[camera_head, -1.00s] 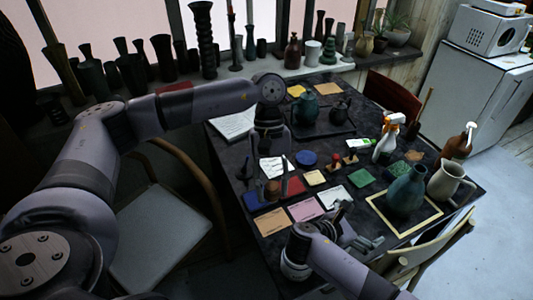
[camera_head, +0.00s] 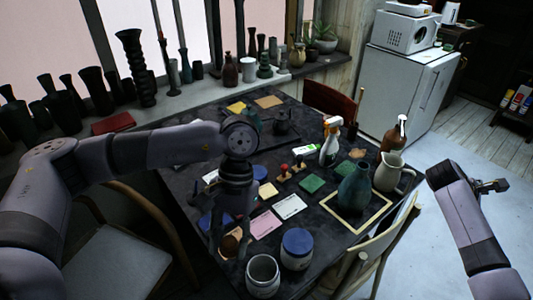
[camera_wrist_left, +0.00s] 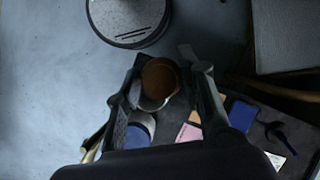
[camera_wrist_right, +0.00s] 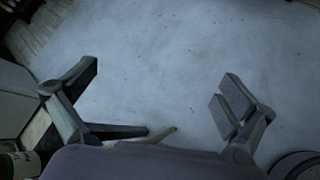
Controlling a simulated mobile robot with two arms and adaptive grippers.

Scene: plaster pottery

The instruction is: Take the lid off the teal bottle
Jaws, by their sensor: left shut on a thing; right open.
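The teal bottle (camera_head: 353,190) stands upright inside a yellow-edged square at the right of the table. A separate lid on its narrow neck cannot be made out. My left gripper (camera_head: 228,238) is low over the front left of the table, well apart from the bottle. It is shut on a brown round piece (camera_wrist_left: 159,77), whose identity I cannot tell; a pale rim shows just below it in the left wrist view. My right gripper (camera_head: 493,186) is open and empty over the floor, right of the table; its spread fingers show in the right wrist view (camera_wrist_right: 165,110).
An open pale jar (camera_head: 262,279) and a blue-lidded jar (camera_head: 297,251) stand at the front table edge. A cream pitcher (camera_head: 387,174), a brown bottle (camera_head: 394,134) and a spray bottle (camera_head: 329,145) crowd near the teal bottle. Chairs (camera_head: 365,248) flank the table.

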